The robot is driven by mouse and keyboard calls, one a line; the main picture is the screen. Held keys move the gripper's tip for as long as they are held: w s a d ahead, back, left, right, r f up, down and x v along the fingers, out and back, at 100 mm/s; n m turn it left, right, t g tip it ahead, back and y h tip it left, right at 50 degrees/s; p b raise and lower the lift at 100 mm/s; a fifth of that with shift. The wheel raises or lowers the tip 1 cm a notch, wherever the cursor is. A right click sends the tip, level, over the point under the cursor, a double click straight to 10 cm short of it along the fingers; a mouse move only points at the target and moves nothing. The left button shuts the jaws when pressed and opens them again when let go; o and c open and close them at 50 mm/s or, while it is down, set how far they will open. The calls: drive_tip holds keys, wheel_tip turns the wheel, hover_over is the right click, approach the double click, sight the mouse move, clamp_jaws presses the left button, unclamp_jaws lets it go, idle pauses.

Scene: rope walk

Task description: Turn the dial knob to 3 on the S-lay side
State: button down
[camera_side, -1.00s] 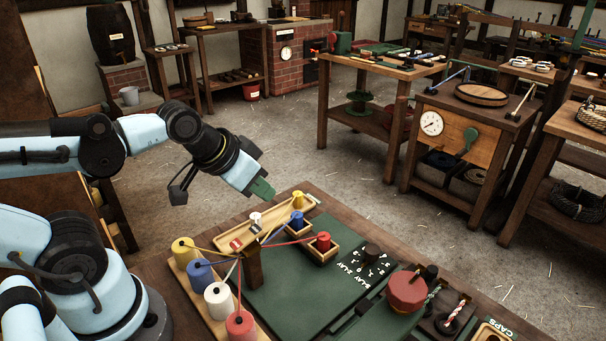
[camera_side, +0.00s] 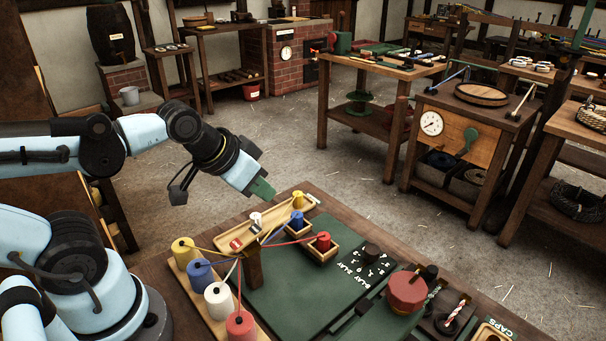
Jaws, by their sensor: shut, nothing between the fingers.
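The dial knob (camera_side: 372,249) is a small dark cylinder. It stands on a black dial plate (camera_side: 352,274) with white "LAY" lettering and small marks, on the green board. The position its pointer shows is too small to tell. My gripper (camera_side: 263,189) hangs above the back left edge of the bench, up and left of the knob and well apart from it. Its green fingers are shut and empty.
Yellow, blue, white and pink spools (camera_side: 219,299) stand at the bench's left, with strands running past a wooden post (camera_side: 253,268). Small trays hold a blue bobbin (camera_side: 297,219) and a red bobbin (camera_side: 322,242). A red round block (camera_side: 406,291) stands right of the dial.

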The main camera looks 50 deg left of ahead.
idle(0.4)
drive_tip(key=c, duration=1.5)
unclamp_jaws()
drive_tip(key=shift+w, duration=0.1)
drive_tip(key=shift+c, duration=0.2)
drive_tip(key=shift+o, duration=1.2)
drive_tip(key=shift+w+d+r+m, duration=0.25)
drive_tip(key=shift+r+m, duration=0.05)
drive_tip(key=shift+m, duration=0.1)
drive_tip(key=o, duration=0.5)
drive_tip(key=w+d+m, duration=0.1)
drive_tip(key=w+d+r+m+g, duration=0.1)
drive_tip(key=m, duration=0.1)
drive_tip(key=w+r+m+g, duration=0.1)
drive_tip(key=shift+w+d+r+m+h, duration=0.1)
drive_tip(key=shift+w+d+m+h, duration=0.1)
drive_tip(key=shift+d+m+h, duration=0.15)
drive_tip(key=m+g, duration=0.5)
drive_tip(key=m, duration=0.9)
approach(373, 249)
drive_tip(key=f, duration=0.8)
drive_tip(key=shift+d+f, duration=0.3)
drive_tip(key=shift+f, duration=0.05)
drive_tip(key=c, duration=1)
